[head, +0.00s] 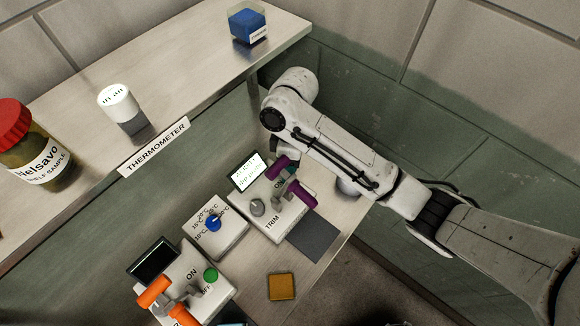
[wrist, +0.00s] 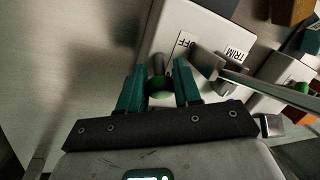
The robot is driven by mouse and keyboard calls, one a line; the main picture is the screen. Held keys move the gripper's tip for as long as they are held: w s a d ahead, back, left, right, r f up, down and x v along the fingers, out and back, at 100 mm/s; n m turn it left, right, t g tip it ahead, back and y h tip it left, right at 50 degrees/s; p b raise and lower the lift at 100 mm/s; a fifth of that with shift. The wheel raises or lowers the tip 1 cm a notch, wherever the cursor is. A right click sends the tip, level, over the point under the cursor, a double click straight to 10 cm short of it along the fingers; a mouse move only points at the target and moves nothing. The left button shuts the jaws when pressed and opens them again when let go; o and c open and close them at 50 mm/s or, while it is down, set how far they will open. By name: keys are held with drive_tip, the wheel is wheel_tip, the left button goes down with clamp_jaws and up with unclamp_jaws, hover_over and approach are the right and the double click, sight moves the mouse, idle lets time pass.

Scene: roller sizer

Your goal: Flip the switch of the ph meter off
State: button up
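The pH meter (head: 259,209) is the pale box with a lit screen (head: 246,171), ON and TRIM labels, a grey knob (head: 257,207) and a purple-ended handle (head: 303,193) on the lower shelf. In the wrist view, its pale top (wrist: 205,22) carries OFF and TRIM labels. My gripper (wrist: 160,78) has two teal fingers, apart, one on each side of a green-tipped switch (wrist: 160,86) by the OFF label. I cannot tell if they touch it. In the head view, my gripper is mostly hidden behind my arm and the purple handle.
A dial box with a blue knob (head: 213,222) stands beside the meter. Another device (head: 191,262) has a dark screen, a green switch and an orange-ended handle. The upper shelf holds a red-lidded jar (head: 33,150) and a blue block (head: 246,24).

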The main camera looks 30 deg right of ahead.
drive_tip(key=c, duration=0.4)
drive_tip(key=shift+c, duration=0.2)
drive_tip(key=t+b, duration=0.1)
drive_tip(key=s+t+b, duration=0.1)
drive_tip(key=shift+d+f+y+b, duration=0.1)
drive_tip(key=shift+f+y+b, duration=0.1)
drive_tip(key=shift+y+b, duration=0.2)
drive_tip(key=t+b, duration=0.2)
drive_tip(key=b, duration=0.1)
drive_tip(key=shift+s+d+y, duration=0.15)
drive_tip(key=shift+s+y, duration=0.25)
drive_tip(key=t+b, duration=0.2)
drive_tip(key=b, duration=0.1)
drive_tip(key=s+t+y+b, duration=0.1)
drive_tip(key=b, duration=0.1)
drive_tip(key=shift+d+r+n+t, duration=0.1)
drive_tip(key=shift+d+n+t, duration=0.2)
drive_tip(key=shift+n, duration=0.1)
drive_tip(key=shift+s, duration=0.1)
